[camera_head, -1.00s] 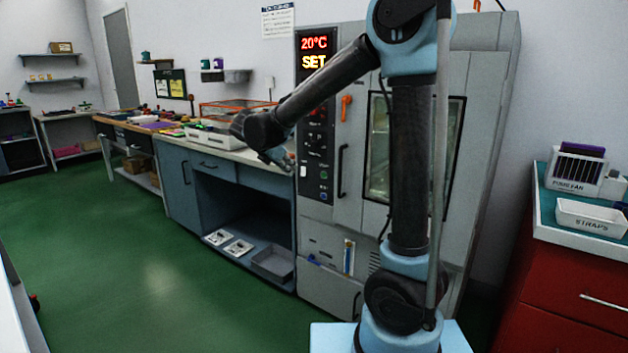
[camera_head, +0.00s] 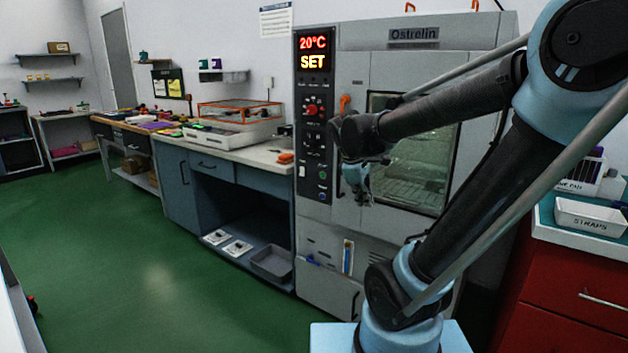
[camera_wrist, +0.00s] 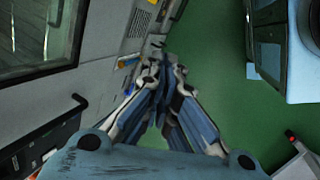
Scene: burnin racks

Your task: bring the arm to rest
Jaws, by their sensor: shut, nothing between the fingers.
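My gripper (camera_head: 362,190) hangs in front of the grey oven's (camera_head: 365,60) front, between its control panel (camera_head: 313,120) and its door window (camera_head: 412,150). In the head view it points down and is small. In the wrist view my gripper (camera_wrist: 165,75) has its fingers close together at the tips, shut with nothing held, above the green floor. The arm is folded at the elbow on the right of the head view.
The oven front stands close to my gripper. A blue-grey bench (camera_head: 245,178) with a white tray (camera_head: 235,132) is to the left. A red cabinet (camera_head: 575,290) with a STRAPS bin (camera_head: 590,217) is at the right. Green floor (camera_head: 140,260) is open at left.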

